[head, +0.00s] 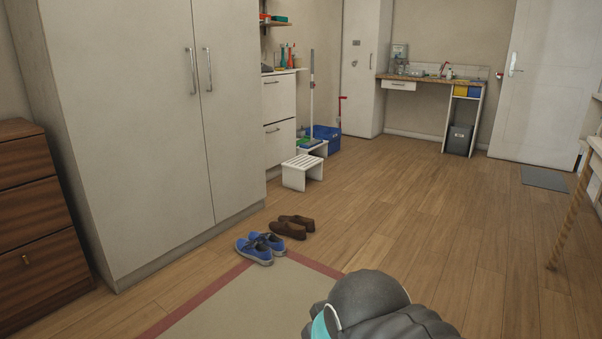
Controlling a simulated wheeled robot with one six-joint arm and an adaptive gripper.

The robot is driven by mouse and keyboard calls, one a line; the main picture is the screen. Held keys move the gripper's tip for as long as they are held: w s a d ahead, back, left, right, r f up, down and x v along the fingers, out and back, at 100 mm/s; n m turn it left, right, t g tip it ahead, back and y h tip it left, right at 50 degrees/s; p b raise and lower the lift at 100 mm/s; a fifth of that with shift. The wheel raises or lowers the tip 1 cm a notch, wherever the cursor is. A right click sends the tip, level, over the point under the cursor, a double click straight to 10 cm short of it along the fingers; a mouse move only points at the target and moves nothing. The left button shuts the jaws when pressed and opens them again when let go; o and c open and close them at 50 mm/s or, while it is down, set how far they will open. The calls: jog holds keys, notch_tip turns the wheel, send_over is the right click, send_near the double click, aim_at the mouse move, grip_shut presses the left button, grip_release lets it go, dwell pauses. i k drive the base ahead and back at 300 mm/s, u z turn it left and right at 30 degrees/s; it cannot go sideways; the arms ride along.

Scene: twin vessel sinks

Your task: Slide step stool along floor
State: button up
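A small white step stool (301,163) with a slatted top stands upright on the wood floor in the head view. It is just in front of the white drawer unit, beyond the shoes. A second low white stool-like piece (318,149) shows right behind it, partly hidden, with something green at its left. I cannot tell whether the two touch. My gripper is not in view.
Brown shoes (291,227) and blue shoes (261,247) lie on the floor by the tall cabinet (130,120) and the mat (255,305). A blue bin (326,138) and upright pole (312,95) stand behind the stools. A dark rounded object (375,305) fills the bottom edge. Floor right of the stool is clear.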

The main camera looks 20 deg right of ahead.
aim_at(295, 171)
jog(key=z, duration=0.6)
jog(key=i, duration=1.85)
jog(key=z, duration=0.75)
jog(key=i, duration=1.9)
jog(key=u, duration=0.35)
jog(key=i, duration=1.95)
jog(key=u, duration=0.85)
jog(key=i, duration=0.75)
jog(key=u, duration=0.15)
